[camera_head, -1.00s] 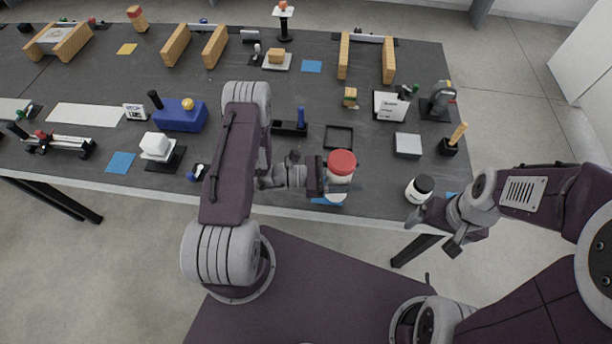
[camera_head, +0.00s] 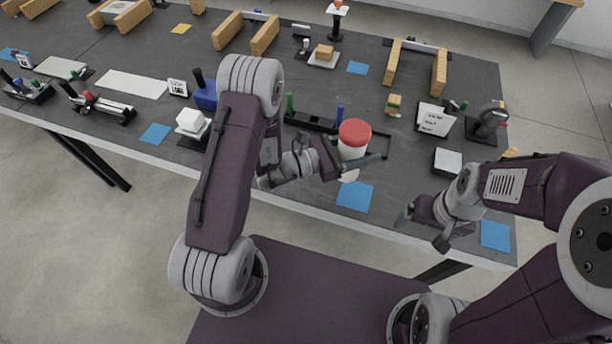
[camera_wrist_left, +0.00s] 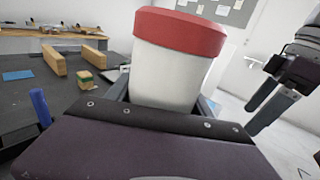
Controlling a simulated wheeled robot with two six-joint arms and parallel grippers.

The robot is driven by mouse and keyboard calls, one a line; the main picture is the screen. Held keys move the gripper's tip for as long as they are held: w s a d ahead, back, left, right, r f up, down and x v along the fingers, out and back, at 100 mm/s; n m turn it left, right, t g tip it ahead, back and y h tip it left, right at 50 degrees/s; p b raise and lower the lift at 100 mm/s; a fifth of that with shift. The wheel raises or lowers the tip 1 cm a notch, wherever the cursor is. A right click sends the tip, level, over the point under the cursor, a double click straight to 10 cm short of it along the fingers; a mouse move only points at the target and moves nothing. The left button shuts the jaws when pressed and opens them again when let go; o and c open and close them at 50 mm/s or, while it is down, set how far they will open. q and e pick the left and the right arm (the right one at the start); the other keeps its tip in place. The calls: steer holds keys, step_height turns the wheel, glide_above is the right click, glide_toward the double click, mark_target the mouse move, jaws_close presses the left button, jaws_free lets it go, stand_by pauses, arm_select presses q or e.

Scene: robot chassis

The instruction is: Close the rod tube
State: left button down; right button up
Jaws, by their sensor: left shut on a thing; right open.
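A white tube (camera_head: 352,152) with a red cap (camera_head: 355,131) on its upper end is held by my left gripper (camera_head: 358,165) over the front edge area of the table. In the left wrist view the white tube (camera_wrist_left: 170,75) stands nearly upright between the fingers, with the wide red cap (camera_wrist_left: 180,31) on top. Its lower end is hidden. My left gripper is shut on the tube. My right gripper (camera_head: 424,226) is open and empty near the table's front edge, right of the tube. It also shows in the left wrist view (camera_wrist_left: 268,98).
A blue square (camera_head: 355,196) lies bare in front of the tube, another (camera_head: 495,235) at the right corner. A black square frame (camera_head: 372,148) lies behind the tube. A grey-white block (camera_head: 447,161) stands behind my right arm. Wooden blocks (camera_head: 395,104) and several gadgets fill the table (camera_head: 300,80).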

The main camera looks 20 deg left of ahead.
arm_select(q)
steer(key=shift+s+d, duration=0.1)
steer(key=shift+d, duration=0.3)
steer(key=shift+a, duration=0.15)
steer(key=w+a+f, duration=0.3)
steer(key=a+f, duration=0.4)
steer(key=a, duration=0.4)
steer(key=shift+w, duration=0.25)
step_height(320, 180, down, 4)
